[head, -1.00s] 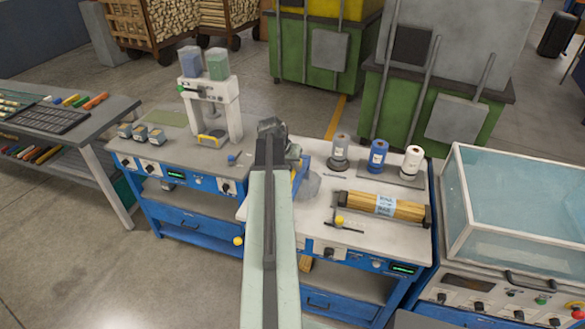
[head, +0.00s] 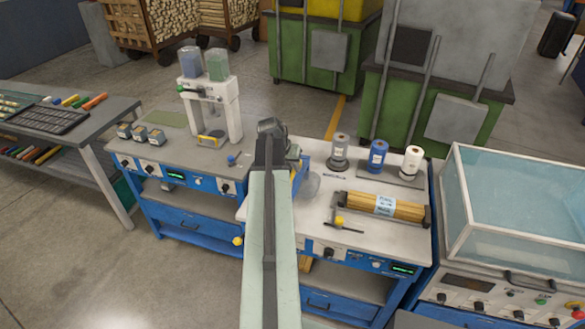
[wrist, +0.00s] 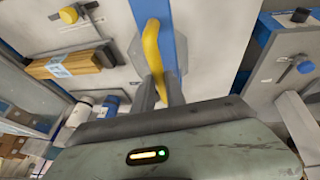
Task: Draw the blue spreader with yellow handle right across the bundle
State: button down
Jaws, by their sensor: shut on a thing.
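My gripper (wrist: 160,95) is shut on a yellow handle (wrist: 152,52) in the wrist view, taken as the spreader's. A pale grey-blue plate (wrist: 140,45) shows behind the handle and also in the head view (head: 311,187); how it joins the handle is hidden. The bundle (head: 408,210) of yellow-brown sticks with a pale label lies on the right bench, to the right of my gripper. It shows at the upper left in the wrist view (wrist: 82,63).
A yellow knob on a dark bar (head: 340,222) is in front of the bundle. Grey, blue (head: 377,157) and white (head: 412,163) spools stand behind it. A press (head: 212,105) stands on the left bench, and a clear-sided tank (head: 515,215) is at the right.

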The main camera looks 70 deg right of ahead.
jog(key=shift+a, duration=0.1)
jog(key=shift+s, duration=0.1)
jog(key=s+d, duration=0.3)
jog(key=s, duration=4.6)
jog(key=shift+s, duration=0.1)
jog(key=c, duration=1.4)
grip_release()
jog(key=shift+s, duration=0.1)
jog(key=shift+o, duration=0.2)
jog(key=p+v, duration=0.7)
jog(key=shift+w+a+r, duration=0.2)
jog(key=shift+r, duration=0.1)
